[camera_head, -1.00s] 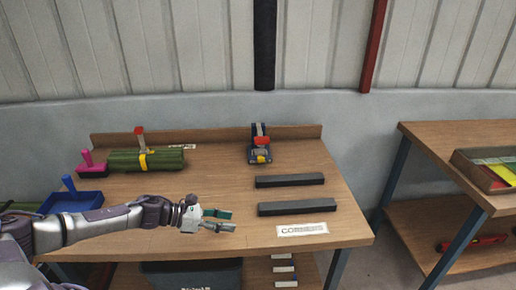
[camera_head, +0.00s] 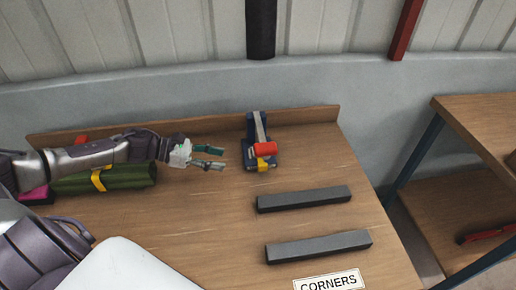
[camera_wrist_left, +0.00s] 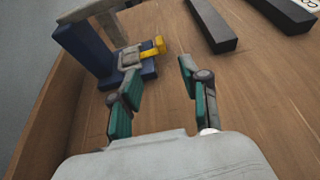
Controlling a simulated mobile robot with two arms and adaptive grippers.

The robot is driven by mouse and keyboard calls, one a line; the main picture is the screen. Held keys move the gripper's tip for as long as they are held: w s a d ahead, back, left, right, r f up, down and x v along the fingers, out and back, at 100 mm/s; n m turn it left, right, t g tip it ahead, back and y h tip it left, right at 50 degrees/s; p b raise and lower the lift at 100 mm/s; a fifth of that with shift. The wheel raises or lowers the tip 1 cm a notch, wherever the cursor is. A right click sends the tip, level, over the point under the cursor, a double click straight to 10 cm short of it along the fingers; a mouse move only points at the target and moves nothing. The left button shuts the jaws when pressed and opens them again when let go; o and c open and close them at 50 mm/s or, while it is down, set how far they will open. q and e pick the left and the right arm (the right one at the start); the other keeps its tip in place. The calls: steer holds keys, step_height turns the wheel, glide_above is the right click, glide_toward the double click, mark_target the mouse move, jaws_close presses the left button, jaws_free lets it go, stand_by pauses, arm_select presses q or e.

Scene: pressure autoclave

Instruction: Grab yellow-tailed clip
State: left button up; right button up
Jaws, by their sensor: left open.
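A yellow tab (camera_head: 263,164) sticks out from the front of a dark blue fixture (camera_head: 249,128) at the back of the wooden table. The fixture has a grey upright lever with a red end (camera_head: 265,149). In the left wrist view the yellow tab (camera_wrist_left: 153,48) joins a small grey clip body (camera_wrist_left: 130,58) on the blue base. My left gripper (camera_head: 222,158) is open and empty, just left of the fixture and apart from it. In the left wrist view its teal-padded fingers (camera_wrist_left: 153,80) are spread, with the yellow tab ahead between them. My right gripper is not in view.
Two dark grey bars (camera_head: 304,199) (camera_head: 318,247) lie on the table to the right, with a "CORNERS" label (camera_head: 330,281) in front. A green roll with a yellow band (camera_head: 130,177) lies at left, partly behind my arm.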

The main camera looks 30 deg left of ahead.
arm_select(q)
steer(key=p, duration=0.1)
glide_toward(259, 165)
steer(key=x, duration=0.4)
steer(key=shift+s+d+r, duration=0.1)
steer(key=shift+r, duration=0.05)
steer(key=shift+w+d+f, duration=0.3)
steer(key=shift+d+f, duration=0.05)
steer(key=shift+w+d+p, duration=0.15)
steer(key=shift+d+p, duration=0.1)
steer(key=shift+p, duration=0.2)
steer(key=p+x, duration=0.1)
steer(key=x, duration=0.2)
steer(key=shift+w+d+f, duration=0.15)
steer(key=shift+w+d, duration=0.05)
steer(key=shift+w, duration=0.15)
steer(key=shift+w+d+f+p, duration=0.15)
steer(key=shift+d+f+p, duration=0.05)
steer(key=shift+p, duration=0.1)
steer(key=shift+c, duration=0.2)
jaws_close()
